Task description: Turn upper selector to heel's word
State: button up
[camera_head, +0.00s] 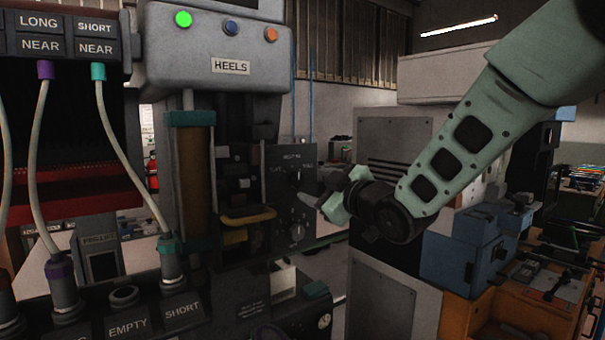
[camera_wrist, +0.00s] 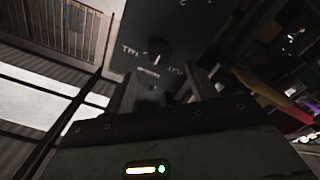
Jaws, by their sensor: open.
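A dark selector panel (camera_head: 283,215) stands at the side of the heel press. Its upper selector (camera_head: 296,177) has small lettering around it that I cannot read surely. A lower knob (camera_head: 297,233) sits below. My gripper (camera_head: 316,202) is just right of and in front of the panel. In the wrist view, the gripper (camera_wrist: 163,88) shows two fingers apart, with nothing seen between them but the panel. A knob (camera_wrist: 157,57) with a pale pointer shows past the fingertips; contact is not visible. No heel with a readable word can be made out.
The press head (camera_head: 215,50) carries a HEELS sign (camera_head: 230,66) and green, blue and orange lights. A yellow-tan part (camera_head: 247,216) juts out left of the panel. A grey cabinet (camera_head: 390,160) stands behind my arm.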

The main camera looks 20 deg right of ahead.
aim_at(298, 180)
jog(key=shift+p+x, duration=1.1)
jog(key=shift+x, duration=1.9)
jog(key=c, duration=1)
